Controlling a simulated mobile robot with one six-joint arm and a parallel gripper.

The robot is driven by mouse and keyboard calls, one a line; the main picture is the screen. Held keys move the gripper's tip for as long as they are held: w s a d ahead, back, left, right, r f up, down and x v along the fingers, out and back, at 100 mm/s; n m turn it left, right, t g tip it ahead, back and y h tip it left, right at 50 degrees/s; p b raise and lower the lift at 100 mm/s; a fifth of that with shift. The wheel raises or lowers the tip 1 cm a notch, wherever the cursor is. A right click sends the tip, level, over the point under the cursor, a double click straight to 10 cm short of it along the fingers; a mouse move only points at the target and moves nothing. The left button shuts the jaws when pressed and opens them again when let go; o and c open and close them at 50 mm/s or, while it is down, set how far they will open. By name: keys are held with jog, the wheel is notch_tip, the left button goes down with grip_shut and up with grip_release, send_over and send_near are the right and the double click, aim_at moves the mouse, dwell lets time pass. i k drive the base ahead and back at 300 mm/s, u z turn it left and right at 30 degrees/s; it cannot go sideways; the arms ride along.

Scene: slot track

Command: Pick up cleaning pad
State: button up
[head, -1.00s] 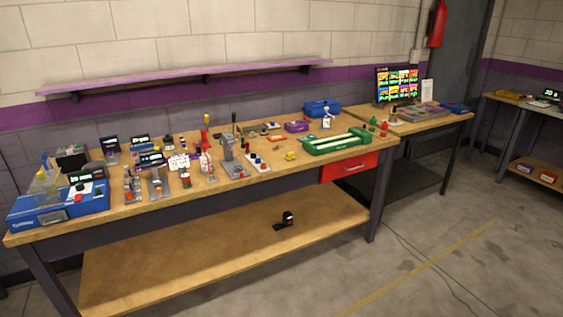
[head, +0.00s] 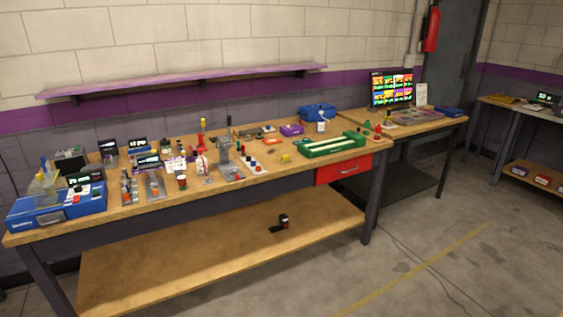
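I cannot clearly pick out a cleaning pad in the head view; several items on the workbench (head: 235,187) are too small to tell. A small yellow piece (head: 285,158) lies on the bench left of a green tray (head: 333,145). A flat orange piece (head: 269,141) lies further back, near a purple box (head: 291,130). My gripper is not in view.
A blue machine (head: 50,210) stands at the bench's left end. Bottles and devices crowd the middle. A red drawer (head: 343,170) hangs under the right end. A small dark object (head: 283,221) sits on the lower shelf (head: 190,255). The floor (head: 470,215) at right is clear.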

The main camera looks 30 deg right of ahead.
aim_at(284, 158)
jog(key=z, duration=0.1)
jog(key=i, duration=0.9)
jog(key=u, duration=0.05)
